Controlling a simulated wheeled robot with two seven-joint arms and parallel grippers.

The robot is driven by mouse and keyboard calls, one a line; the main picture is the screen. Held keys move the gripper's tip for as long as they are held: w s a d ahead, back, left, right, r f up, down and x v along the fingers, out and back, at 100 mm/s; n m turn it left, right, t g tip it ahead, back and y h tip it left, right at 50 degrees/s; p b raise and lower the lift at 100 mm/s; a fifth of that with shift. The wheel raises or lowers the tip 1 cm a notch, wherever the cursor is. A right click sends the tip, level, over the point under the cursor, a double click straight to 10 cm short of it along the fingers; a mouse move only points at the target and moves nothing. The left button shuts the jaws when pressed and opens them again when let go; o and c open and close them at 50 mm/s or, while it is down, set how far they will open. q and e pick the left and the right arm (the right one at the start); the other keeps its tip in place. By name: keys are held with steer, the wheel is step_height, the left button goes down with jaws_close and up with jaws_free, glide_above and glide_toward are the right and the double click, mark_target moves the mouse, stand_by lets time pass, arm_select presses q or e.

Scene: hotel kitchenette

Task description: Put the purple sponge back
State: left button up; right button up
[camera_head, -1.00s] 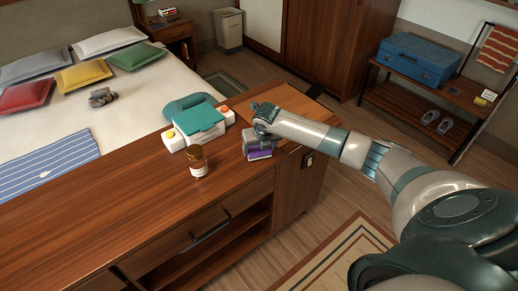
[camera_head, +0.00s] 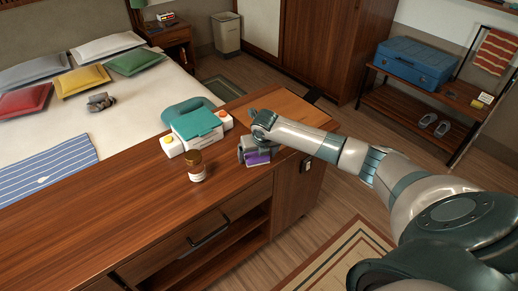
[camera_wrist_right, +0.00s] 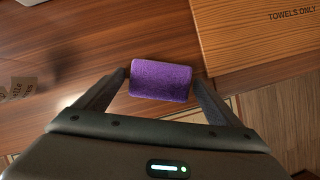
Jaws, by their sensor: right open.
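The purple sponge (camera_head: 258,158) lies on the wooden counter top, near its right end. In the right wrist view the sponge (camera_wrist_right: 161,80) shows as a small purple block between the two fingers. My right gripper (camera_head: 254,152) is low over the counter, pointing down around the sponge. Its fingers are open, with one on each side of the sponge, and a small gap shows at least on the right side. The gripper partly hides the sponge in the head view. My left gripper is not in view.
A wooden board (camera_wrist_right: 270,35) marked "TOWELS ONLY" lies beside the sponge.

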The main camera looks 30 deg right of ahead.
steer(key=b+v, duration=0.2)
steer(key=v, duration=0.9)
steer(key=shift+r, duration=0.4)
steer(key=shift+s+a, duration=0.1)
steer(key=shift+s, duration=0.05)
